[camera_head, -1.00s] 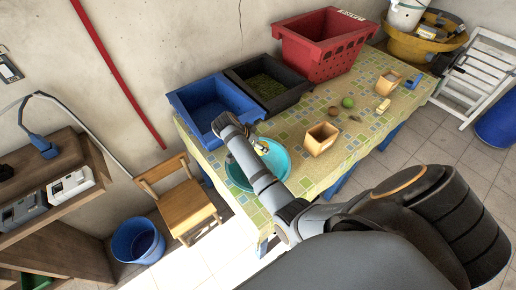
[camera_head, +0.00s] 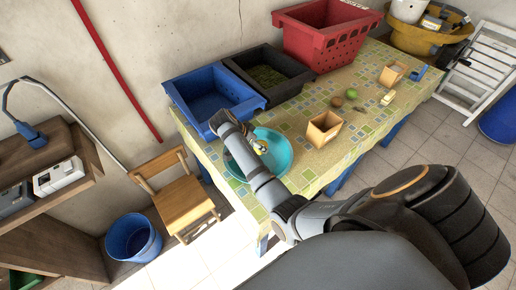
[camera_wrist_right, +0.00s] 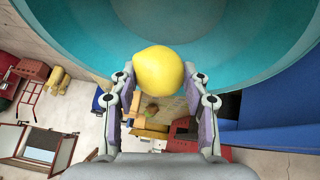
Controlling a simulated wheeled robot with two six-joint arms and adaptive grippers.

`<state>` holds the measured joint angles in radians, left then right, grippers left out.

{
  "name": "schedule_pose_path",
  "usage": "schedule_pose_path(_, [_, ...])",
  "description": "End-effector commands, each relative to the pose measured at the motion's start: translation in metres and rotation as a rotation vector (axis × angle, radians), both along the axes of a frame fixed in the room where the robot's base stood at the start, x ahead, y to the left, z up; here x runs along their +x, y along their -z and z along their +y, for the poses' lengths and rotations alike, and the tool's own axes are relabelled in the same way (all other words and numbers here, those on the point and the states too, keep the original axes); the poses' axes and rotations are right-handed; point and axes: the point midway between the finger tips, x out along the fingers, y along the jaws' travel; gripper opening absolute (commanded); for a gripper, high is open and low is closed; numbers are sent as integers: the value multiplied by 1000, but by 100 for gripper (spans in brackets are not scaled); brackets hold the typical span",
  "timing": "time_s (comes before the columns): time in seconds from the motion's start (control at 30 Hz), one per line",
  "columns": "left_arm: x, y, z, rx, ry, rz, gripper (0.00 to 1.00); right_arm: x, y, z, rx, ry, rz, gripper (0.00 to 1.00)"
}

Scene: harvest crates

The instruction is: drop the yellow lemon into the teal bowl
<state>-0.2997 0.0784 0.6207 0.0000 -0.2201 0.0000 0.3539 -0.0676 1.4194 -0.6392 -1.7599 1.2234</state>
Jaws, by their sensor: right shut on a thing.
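The yellow lemon (camera_wrist_right: 158,72) is held between the two fingertips of my right gripper (camera_wrist_right: 159,84) in the wrist view. The teal bowl (camera_wrist_right: 245,40) fills the top of that view behind the lemon. In the head view the bowl (camera_head: 281,158) stands on the table's near left part, partly hidden by my right forearm. My right gripper (camera_head: 256,145) is over the bowl there, with a small yellow patch of the lemon (camera_head: 263,148) showing. The exact height above the bowl is hard to tell. My left gripper is not in view.
Behind the bowl stand a blue crate (camera_head: 180,98), a dark crate (camera_head: 300,72) and a red crate (camera_head: 364,28). A small wooden box (camera_head: 323,130) is right of the bowl. A green fruit (camera_head: 352,94) lies farther right. A wooden chair (camera_head: 182,205) stands left of the table.

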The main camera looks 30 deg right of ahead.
Motion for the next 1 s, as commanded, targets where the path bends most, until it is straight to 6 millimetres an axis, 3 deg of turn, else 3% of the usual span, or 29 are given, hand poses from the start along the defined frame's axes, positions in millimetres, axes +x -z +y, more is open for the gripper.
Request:
schedule_pose_path(0.07, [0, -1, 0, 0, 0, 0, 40, 0, -1, 0, 0, -1, -1, 13])
schedule_pose_path(0.1, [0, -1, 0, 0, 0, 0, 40, 0, -1, 0, 0, -1, -1, 48])
schedule_pose_path(0.3, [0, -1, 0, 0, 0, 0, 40, 0, -1, 0, 0, -1, -1, 73])
schedule_pose_path(0.63, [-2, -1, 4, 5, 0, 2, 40, 0, -4, 2, 1, -1, -1, 73])
schedule_pose_path(1.0, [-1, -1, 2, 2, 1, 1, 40, 2, -56, 36, 2, -1, -2, 73])
